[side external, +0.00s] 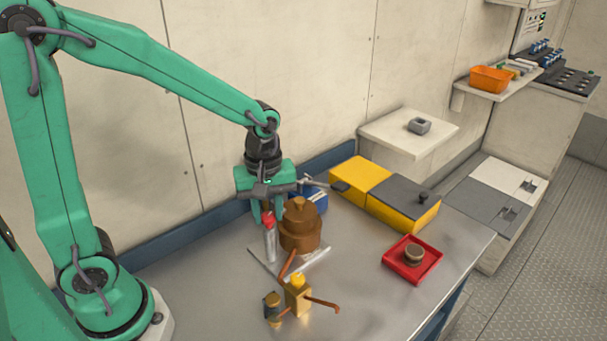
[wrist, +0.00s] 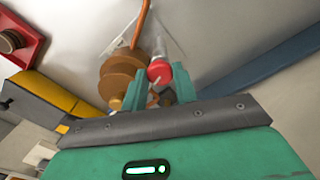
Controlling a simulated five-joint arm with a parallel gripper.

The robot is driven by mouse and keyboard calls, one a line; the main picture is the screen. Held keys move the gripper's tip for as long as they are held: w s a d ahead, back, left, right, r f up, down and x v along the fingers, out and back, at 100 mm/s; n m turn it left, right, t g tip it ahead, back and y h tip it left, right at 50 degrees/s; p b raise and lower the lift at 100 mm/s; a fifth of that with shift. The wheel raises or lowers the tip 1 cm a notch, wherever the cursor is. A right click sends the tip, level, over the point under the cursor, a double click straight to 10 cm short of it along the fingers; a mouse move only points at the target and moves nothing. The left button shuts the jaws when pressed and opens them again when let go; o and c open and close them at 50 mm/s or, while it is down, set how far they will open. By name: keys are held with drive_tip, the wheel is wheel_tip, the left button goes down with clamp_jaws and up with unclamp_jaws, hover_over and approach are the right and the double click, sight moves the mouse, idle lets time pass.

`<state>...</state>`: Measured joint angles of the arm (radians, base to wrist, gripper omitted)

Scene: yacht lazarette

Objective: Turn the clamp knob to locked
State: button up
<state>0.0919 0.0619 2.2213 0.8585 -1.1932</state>
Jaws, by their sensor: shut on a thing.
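A red knob (side external: 268,222) tops an upright grey metal post (side external: 270,246) on the bench; I take it as the clamp knob. In the wrist view the red knob (wrist: 159,71) has a small pale mark on its face. My gripper (side external: 267,213) points down over it from above. In the wrist view the green fingers of my gripper (wrist: 159,88) stand either side of the knob, shut on it. The fingers partly hide the knob's sides. I cannot tell which position it is turned to.
A stepped brown housing (side external: 300,232) stands close right of the knob. A brass fitting (side external: 297,296) with copper pipes is in front. A red tray (side external: 390,262) holds a brown cup (side external: 414,253). Yellow bins (side external: 360,180) and a blue box (side external: 318,200) are behind.

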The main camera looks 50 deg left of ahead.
sight(267, 216)
drive_tip(key=shift+r+m, duration=0.1)
drive_tip(key=shift+m, duration=1.2)
drive_tip(key=o, duration=1)
drive_tip(key=shift+c, duration=0.2)
drive_tip(key=shift+r, duration=3.9)
drive_tip(key=shift+s, duration=0.1)
